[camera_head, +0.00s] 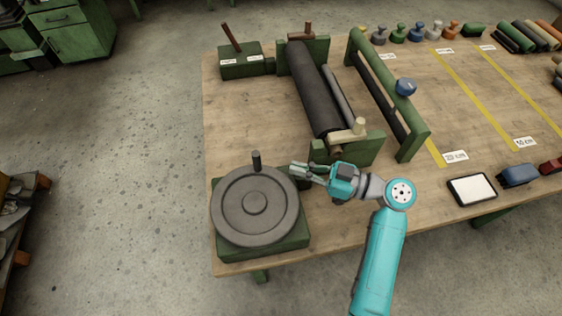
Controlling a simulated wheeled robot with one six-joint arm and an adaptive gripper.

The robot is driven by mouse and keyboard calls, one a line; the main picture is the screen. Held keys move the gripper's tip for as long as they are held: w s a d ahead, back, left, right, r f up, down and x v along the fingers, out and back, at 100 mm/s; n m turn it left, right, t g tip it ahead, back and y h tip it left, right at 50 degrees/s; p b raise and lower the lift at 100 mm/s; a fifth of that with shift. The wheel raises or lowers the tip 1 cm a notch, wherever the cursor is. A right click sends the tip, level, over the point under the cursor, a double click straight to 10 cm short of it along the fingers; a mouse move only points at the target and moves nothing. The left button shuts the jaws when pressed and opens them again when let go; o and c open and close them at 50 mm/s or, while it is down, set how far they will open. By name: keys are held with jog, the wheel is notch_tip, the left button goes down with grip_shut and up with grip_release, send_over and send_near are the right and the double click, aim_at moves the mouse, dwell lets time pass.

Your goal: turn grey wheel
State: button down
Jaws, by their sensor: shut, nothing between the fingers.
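The grey wheel (235,212) lies flat on a green base at the near left corner of the table. It is a round disc with a raised hub, and its upright dark handle (256,160) stands at the far edge of the rim. My gripper (295,170) is just right of the wheel and its handle, with its fingers pointing left. The fingers are shut and empty. They appear apart from the handle, though the exact gap in depth is hard to tell.
A machine with a dark roller (314,90) stands behind my gripper, with a green frame (387,95) to its right. A lever box (240,61) is at the far left. A tablet (472,189) and a blue block (517,175) lie right. The table left of the rollers is clear.

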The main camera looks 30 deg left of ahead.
aim_at(274, 173)
jog(key=d+r+m+t, duration=0.2)
jog(key=d+m+t, duration=0.5)
jog(key=m, duration=1.5)
jog(key=shift+g+y, duration=0.4)
jog(key=shift+g, duration=0.2)
jog(key=a, duration=0.9)
jog(key=shift+s+a+r, duration=0.1)
jog(key=shift+s+a, duration=1.05)
jog(key=shift+s, duration=0.1)
jog(key=shift+s+a, duration=0.4)
jog(key=shift+a, duration=0.05)
